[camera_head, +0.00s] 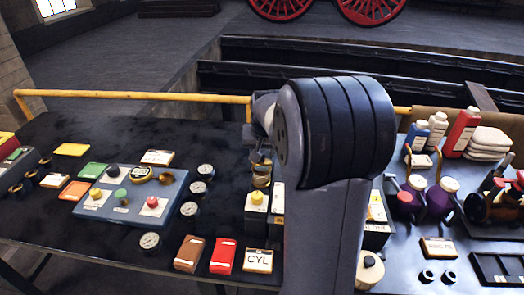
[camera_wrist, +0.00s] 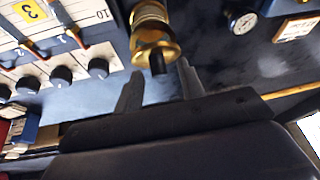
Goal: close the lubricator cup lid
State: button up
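The brass lubricator cup (camera_wrist: 150,18) shows at the top middle of the wrist view. A gold disc (camera_wrist: 143,54) with a dark knob (camera_wrist: 157,66) is at its near end; I cannot tell whether this lid is open or shut. In the head view the brass cup (camera_head: 261,178) stands on the bench, partly covered by my arm. My gripper (camera_wrist: 158,78) is open, with one finger on each side of the dark knob. No grip on it shows, and contact cannot be told. In the head view my gripper (camera_head: 259,153) is just above the cup, mostly hidden by my wrist.
A blue-grey panel (camera_head: 133,181) with buttons stands left of the cup, with gauges (camera_head: 150,240) beside it. A yellow-buttoned box (camera_head: 256,200) is close in front. Bottles (camera_head: 438,128) and purple cans (camera_head: 440,199) crowd the right. A yellow rail (camera_head: 130,95) runs behind the bench.

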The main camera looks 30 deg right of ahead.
aim_at(261, 162)
grip_shut()
dwell(0.4)
jog(key=shift+f, duration=0.1)
jog(key=b, duration=0.3)
jog(key=shift+s+a+f+t, duration=0.15)
jog(key=shift+f+t, duration=0.15)
jog(key=shift+f, duration=0.1)
jog(key=t+h+b, duration=0.1)
jog(key=b, duration=0.3)
jog(key=s+f+t+h+b, duration=0.1)
jog(key=b, duration=0.4)
jog(key=shift+a+f+t, duration=0.1)
jog(key=shift+a+t, duration=0.3)
jog(key=shift+s+b, duration=0.15)
jog(key=shift+b, duration=0.8)
jog(key=shift+t, duration=0.3)
jog(key=shift+h, duration=0.3)
